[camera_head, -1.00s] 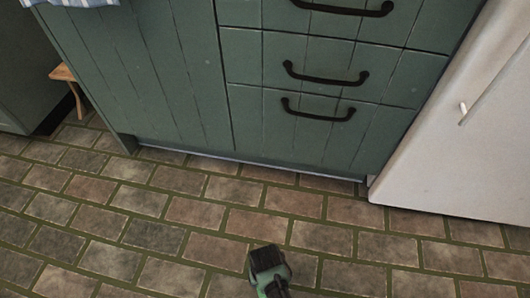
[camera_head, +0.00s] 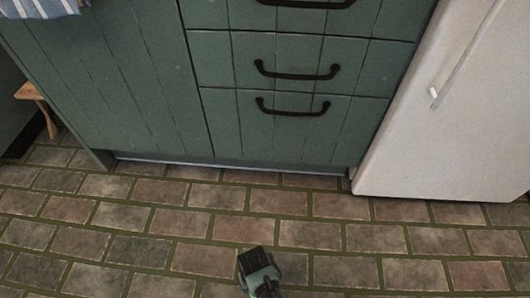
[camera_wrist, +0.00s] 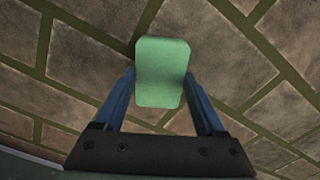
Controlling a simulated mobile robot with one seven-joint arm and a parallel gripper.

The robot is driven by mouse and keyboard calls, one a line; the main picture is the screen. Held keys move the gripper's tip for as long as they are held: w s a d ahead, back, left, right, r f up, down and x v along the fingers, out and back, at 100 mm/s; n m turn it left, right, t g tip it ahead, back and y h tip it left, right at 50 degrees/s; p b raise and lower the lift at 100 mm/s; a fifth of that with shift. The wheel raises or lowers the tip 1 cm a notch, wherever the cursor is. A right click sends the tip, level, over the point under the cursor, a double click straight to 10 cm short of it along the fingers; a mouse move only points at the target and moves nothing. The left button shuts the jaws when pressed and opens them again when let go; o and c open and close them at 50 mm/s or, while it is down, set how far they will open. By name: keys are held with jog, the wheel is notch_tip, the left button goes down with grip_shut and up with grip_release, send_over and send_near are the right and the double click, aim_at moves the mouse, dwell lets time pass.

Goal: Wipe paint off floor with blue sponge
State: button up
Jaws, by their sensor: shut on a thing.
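A light green, rounded block, which looks like the sponge (camera_wrist: 160,72), sits between the two blue fingers of my gripper (camera_wrist: 159,80) in the wrist view. It looks green rather than blue. My gripper is shut on it, above the brown tiled floor (camera_wrist: 225,55). In the head view, the hand end of my arm is low in the middle, over the floor (camera_head: 206,262); the sponge is hidden there. I cannot make out any clear paint patch on the floor in either view.
A green cabinet (camera_head: 120,75) with black drawer handles stands ahead. A white fridge (camera_head: 445,130) stands at the right. A wooden stool leg (camera_head: 40,108) shows at the far left. The tiled floor in front of the cabinet is free.

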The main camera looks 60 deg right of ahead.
jog(key=shift+s+r+p, duration=0.15)
jog(key=shift+r+p, duration=0.25)
jog(key=shift+p, duration=0.1)
jog(key=shift+r+p, duration=0.35)
jog(key=shift+r, duration=0.55)
notch_tip(320, 180, up, 6)
jog(key=p, duration=0.6)
jog(key=shift+f, duration=0.25)
jog(key=w+a+r+n+p, duration=0.3)
jog(key=w+a+r+p, duration=0.35)
jog(key=r, duration=0.75)
jog(key=w+a+r+n+p, duration=0.2)
jog(key=w+a+r+p, duration=0.4)
jog(key=r, duration=0.8)
jog(key=w+a+r+n+p, duration=0.3)
jog(key=w+a+r+p, duration=0.35)
jog(key=r, duration=0.65)
jog(key=s+d+r+p, duration=0.1)
jog(key=s+r+p, duration=0.2)
jog(key=r+p, duration=1.4)
jog(key=s+d+r+p, duration=0.1)
jog(key=s+r+p, duration=0.2)
jog(key=r+p, duration=1.4)
jog(key=shift+r+p, duration=0.15)
jog(key=shift+p, duration=0.65)
